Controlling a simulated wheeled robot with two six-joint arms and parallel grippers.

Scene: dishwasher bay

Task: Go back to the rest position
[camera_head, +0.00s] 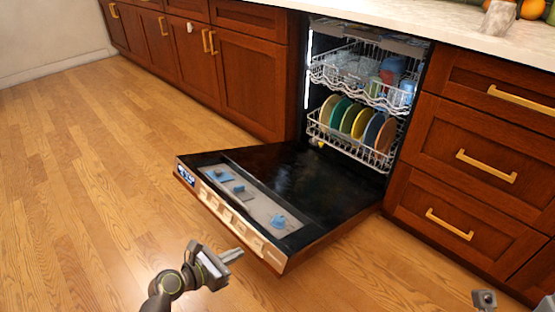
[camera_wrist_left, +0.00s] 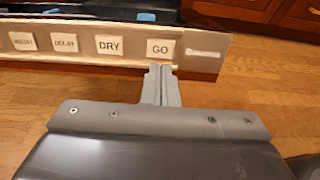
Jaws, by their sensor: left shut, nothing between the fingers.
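The dishwasher door (camera_head: 310,185) is folded down open, with a row of labelled buttons along its front edge. My left gripper (camera_head: 237,254) is shut and empty, close in front of that edge. In the left wrist view its closed fingers (camera_wrist_left: 161,72) point at the button panel, just below the GO button (camera_wrist_left: 160,48), with the DRY button (camera_wrist_left: 109,46) to the left. I cannot tell whether the fingertips touch the panel. At the bottom right of the head view a small grey part of my right arm shows; its fingers cannot be made out.
The upper rack (camera_head: 325,76) holds cups and glasses; the lower rack (camera_head: 389,160) holds several coloured plates. Wooden cabinets (camera_head: 250,80) stand left and drawers (camera_head: 480,150) right. A white countertop (camera_head: 400,14) runs above. The wooden floor (camera_head: 90,180) at left is clear.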

